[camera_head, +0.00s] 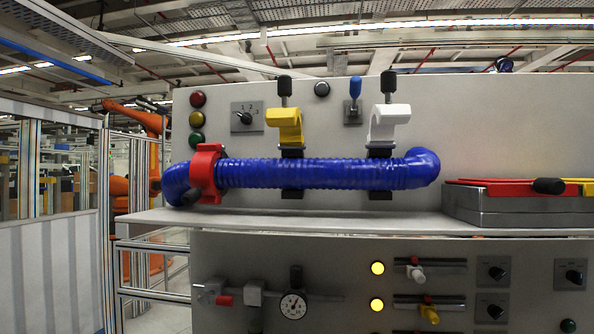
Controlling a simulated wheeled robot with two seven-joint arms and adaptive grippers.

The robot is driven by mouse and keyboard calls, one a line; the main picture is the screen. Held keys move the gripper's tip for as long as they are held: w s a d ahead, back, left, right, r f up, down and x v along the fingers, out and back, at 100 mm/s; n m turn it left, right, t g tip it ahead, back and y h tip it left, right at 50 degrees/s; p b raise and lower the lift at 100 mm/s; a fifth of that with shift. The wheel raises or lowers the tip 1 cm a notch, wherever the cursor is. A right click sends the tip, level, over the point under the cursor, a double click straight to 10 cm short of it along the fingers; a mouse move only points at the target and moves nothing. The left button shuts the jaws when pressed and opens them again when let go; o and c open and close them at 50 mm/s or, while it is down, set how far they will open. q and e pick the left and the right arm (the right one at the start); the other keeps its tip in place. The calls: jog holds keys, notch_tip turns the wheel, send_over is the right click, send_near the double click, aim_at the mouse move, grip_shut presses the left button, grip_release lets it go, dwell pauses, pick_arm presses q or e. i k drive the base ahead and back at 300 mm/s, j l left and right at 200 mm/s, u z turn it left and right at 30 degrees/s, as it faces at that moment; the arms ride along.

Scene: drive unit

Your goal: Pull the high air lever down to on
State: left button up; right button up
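No label marks the high air lever, so I cannot tell which control it is. A blue-tipped lever (355,88) stands upright on a small grey plate high on the back panel. Below the shelf, an air line with a round gauge (293,305) has a black upright handle (296,276) and a red-tipped handle (223,300) at its left. A white handle (416,273) and a yellow handle (428,313) sit on dark rails beside yellow lamps. Neither of my grippers is in view.
A blue hose (325,174) runs above the shelf (330,222), with a closed red clamp (206,174) and raised yellow (287,127) and white (387,122) clamps. Grey boxes (515,207) with a red black-knobbed bar stand right. An orange robot arm (150,120) stands behind left.

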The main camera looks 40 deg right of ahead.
aim_at(355, 80)
jog(key=i+z, duration=0.15)
jog(key=z, duration=0.3)
jog(key=i+z, duration=0.1)
jog(key=z, duration=0.35)
jog(key=i+z, duration=0.15)
jog(key=z, duration=0.3)
jog(key=i+j+z, duration=0.1)
jog(key=z, duration=0.35)
jog(key=i+j+z, duration=0.25)
jog(key=j+z, duration=0.1)
jog(key=z, duration=0.15)
jog(key=i, duration=0.05)
